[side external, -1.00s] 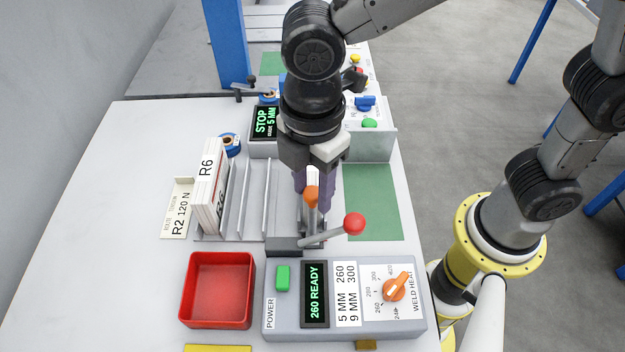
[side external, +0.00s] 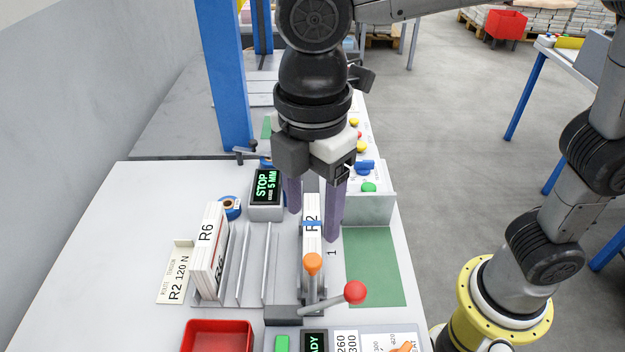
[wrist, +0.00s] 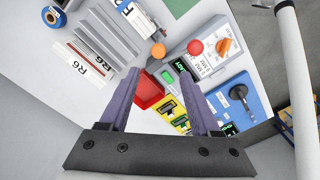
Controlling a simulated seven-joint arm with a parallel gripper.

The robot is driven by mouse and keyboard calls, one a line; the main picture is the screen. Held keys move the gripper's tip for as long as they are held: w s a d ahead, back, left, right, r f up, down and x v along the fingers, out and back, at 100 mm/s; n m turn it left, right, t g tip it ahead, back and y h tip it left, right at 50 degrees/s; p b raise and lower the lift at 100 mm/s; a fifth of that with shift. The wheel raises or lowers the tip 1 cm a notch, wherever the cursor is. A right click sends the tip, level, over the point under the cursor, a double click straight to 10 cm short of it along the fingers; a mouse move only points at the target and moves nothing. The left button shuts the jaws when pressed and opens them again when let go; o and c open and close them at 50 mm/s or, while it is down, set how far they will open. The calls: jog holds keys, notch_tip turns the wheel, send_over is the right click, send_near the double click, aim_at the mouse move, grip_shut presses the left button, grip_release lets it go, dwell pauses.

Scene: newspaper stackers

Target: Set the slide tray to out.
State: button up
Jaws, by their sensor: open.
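A narrow tray holds a white bundle marked R2 with a blue band (side external: 311,222); I take this to be the slide tray. An orange knob (side external: 313,263) stands at its near end, and a lever with a red knob (side external: 355,292) is beside it. In the wrist view the bundle (wrist: 133,12), orange knob (wrist: 158,50) and red knob (wrist: 195,47) show at the top. My gripper (side external: 313,225) is open and empty, its purple fingers appearing on either side of the bundle in the side view. Its exact height above the bundle is unclear.
A rack with R6 bundles (side external: 208,250) stands at left. The red bin (side external: 218,338) and grey weld-heat panel (wrist: 215,50) are at the near side. A display reading STOP (side external: 267,187) is behind. The green mat (side external: 372,268) at right is clear.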

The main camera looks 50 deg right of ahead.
notch_tip(320, 180, up, 4)
jog(key=shift+r, duration=0.1)
dwell(0.4)
jog(key=s+d+r+m+t, duration=0.2)
jog(key=d+m, duration=0.5)
jog(key=d, duration=1.1)
jog(key=s+d+f+m+t, duration=0.3)
jog(key=s+d+f+m, duration=0.3)
jog(key=f+m, duration=0.3)
jog(key=shift+d+f+m+t, duration=0.3)
jog(key=shift+d+m, duration=0.3)
jog(key=shift+m, duration=0.4)
